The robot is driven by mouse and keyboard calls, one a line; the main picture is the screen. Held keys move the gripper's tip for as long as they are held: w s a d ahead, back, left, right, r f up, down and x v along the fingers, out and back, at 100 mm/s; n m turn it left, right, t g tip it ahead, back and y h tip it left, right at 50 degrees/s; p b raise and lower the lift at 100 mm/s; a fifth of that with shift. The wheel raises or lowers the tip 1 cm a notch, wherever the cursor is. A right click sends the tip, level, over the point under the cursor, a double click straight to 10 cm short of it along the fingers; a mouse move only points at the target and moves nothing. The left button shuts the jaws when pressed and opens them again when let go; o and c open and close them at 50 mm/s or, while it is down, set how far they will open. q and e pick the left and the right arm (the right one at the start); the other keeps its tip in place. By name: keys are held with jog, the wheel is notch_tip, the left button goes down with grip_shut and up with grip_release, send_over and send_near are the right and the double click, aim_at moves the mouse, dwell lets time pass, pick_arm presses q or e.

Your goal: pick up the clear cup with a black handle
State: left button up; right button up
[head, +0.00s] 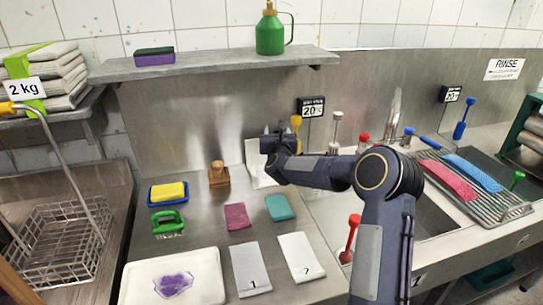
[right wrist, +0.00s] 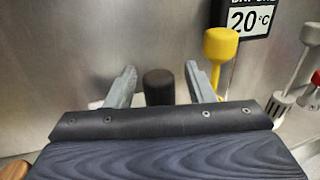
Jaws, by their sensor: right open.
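A dark, round-topped upright handle (right wrist: 159,87) shows in the right wrist view, between the two grey fingers of my right gripper (right wrist: 158,85). The fingers are apart, with a gap on each side of the handle. It looks like the black handle of the clear cup; the cup's body is hidden, so I cannot confirm it. In the head view my right gripper (head: 272,138) is over the back of the steel counter, by the back wall. My left gripper is not in view.
A yellow-knobbed tool (right wrist: 221,45) stands just right of the fingers, before the temperature sign (right wrist: 249,20). A wooden-handled block (head: 218,178) stands left. A sink (head: 430,222) is at right; a shelf (head: 205,66) hangs above.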

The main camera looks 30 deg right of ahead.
jog(key=shift+c, duration=0.4)
grip_shut()
jog(key=shift+r, duration=0.2)
jog(key=s+a+r+b, duration=0.2)
jog(key=s+a+r, duration=0.6)
jog(key=s+r, duration=0.3)
jog(key=shift+a+r+b, duration=0.15)
jog(key=shift+r+b, duration=0.25)
jog(key=shift+r, duration=0.35)
dwell(0.6)
jog(key=shift+s, duration=0.15)
